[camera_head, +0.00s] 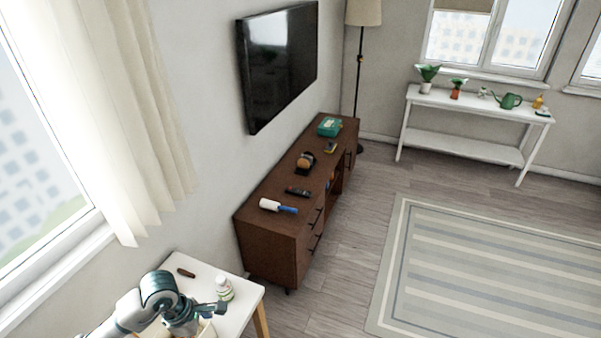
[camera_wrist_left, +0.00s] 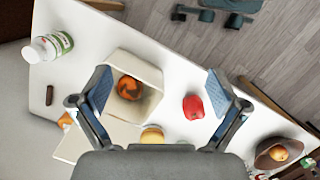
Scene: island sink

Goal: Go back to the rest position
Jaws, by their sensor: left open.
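My left gripper (camera_head: 207,310) is low in the head view, above the white table (camera_head: 238,302). In the left wrist view its two fingers are spread apart, with the open gap (camera_wrist_left: 160,88) between them, and nothing is held. Below the gripper is a cream open box (camera_wrist_left: 149,75) with an orange, dark-patched round item (camera_wrist_left: 130,88) in it. A red item (camera_wrist_left: 193,107) lies on the table to the right of the box, near the right finger. My right gripper is not seen.
A brown bowl (camera_wrist_left: 270,157) holds an orange fruit. A brown cabinet (camera_head: 270,235) stands beyond the table.

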